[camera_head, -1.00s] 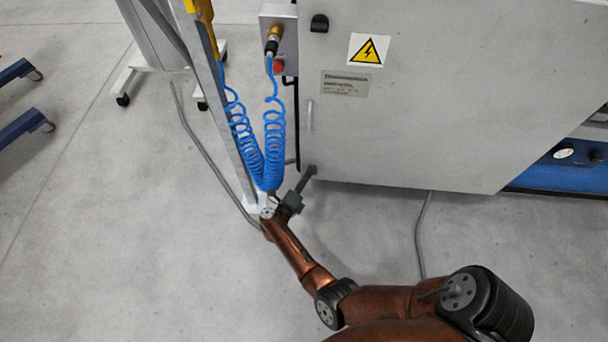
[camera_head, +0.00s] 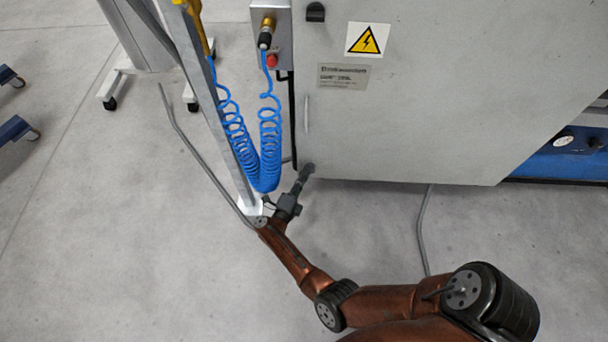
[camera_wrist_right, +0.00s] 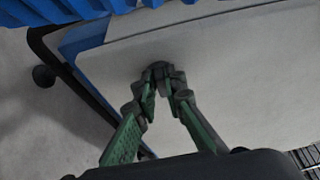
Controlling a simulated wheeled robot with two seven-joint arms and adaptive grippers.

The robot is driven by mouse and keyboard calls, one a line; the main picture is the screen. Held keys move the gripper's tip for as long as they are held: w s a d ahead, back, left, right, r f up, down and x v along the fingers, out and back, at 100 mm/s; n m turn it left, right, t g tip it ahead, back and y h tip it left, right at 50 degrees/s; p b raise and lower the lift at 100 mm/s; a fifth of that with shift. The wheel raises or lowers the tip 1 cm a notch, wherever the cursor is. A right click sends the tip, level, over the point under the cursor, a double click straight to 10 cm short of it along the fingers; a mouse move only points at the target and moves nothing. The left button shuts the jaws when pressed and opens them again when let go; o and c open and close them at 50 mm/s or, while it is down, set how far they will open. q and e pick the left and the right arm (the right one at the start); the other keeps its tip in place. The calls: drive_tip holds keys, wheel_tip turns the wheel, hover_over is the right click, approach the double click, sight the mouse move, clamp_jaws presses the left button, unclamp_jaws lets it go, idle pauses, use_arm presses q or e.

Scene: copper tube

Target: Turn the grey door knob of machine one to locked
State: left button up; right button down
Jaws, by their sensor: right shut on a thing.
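The machine's light grey door (camera_head: 430,110) carries a small dark grey knob (camera_wrist_right: 158,68) near its lower left corner. My right gripper (camera_head: 304,172) reaches up to this corner in the head view. In the right wrist view my right gripper (camera_wrist_right: 162,78) has its fingertips together on the knob, one on each side. The fingers hide much of the knob, and its turn position cannot be read. My left gripper is in neither view.
A slim upright handle (camera_head: 306,114) is on the door above the knob. Blue coiled hoses (camera_head: 268,150) hang beside a grey post (camera_head: 218,120), close to my right wrist. A cable (camera_head: 423,230) lies on the floor. Open floor (camera_head: 120,250) spreads to the left.

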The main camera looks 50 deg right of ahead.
drive_tip(key=shift+s+d+f, duration=0.1)
drive_tip(key=shift+s+d, duration=0.05)
drive_tip(key=shift+d, duration=0.05)
drive_tip(key=c, duration=2)
unclamp_jaws()
drive_tip(key=shift+a, duration=0.1)
drive_tip(key=v, duration=1.2)
